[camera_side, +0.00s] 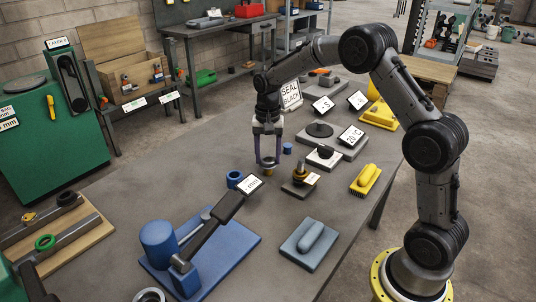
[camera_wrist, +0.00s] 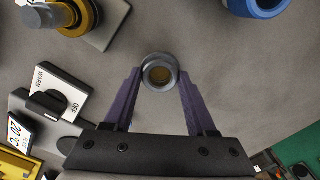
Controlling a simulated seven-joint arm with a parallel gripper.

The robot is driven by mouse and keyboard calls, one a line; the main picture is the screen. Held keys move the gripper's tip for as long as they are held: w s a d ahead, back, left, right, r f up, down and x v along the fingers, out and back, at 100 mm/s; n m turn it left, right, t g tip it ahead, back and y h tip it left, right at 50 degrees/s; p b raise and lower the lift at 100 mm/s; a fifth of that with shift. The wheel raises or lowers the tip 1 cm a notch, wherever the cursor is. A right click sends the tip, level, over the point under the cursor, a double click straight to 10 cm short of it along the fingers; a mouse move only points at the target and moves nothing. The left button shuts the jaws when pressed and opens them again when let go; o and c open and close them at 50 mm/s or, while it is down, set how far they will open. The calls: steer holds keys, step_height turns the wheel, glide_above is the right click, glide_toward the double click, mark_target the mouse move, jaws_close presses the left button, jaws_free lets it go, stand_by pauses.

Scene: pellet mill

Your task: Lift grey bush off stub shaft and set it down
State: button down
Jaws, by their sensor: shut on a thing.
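My gripper (camera_side: 267,162) is low over the middle of the table, its purple fingers closed on the grey bush (camera_wrist: 149,68). In the wrist view my gripper (camera_wrist: 160,80) has a fingertip on either side of this ring. A brownish-yellow face shows inside the bore. In the side view a small yellowish piece (camera_side: 268,173) shows just below the fingertips; whether the bush touches it or the table I cannot tell. An upright shaft with a yellow collar (camera_side: 300,175), perhaps the stub shaft, stands on a plate to the right; it also shows in the wrist view (camera_wrist: 72,18), apart from my gripper.
A blue ring (camera_side: 234,179) is close on the left, a small blue cylinder (camera_side: 287,148) close behind. A blue fixture with a dark lever (camera_side: 215,222) lies in front. A switch block (camera_side: 324,156) stands to the right. Bare table lies left and behind.

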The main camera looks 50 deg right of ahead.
steer(key=shift+f, duration=0.1)
stand_by(0.3)
jaws_free()
stand_by(0.4)
step_height(320, 180, up, 9)
stand_by(1.7)
steer(key=shift+a, duration=0.1)
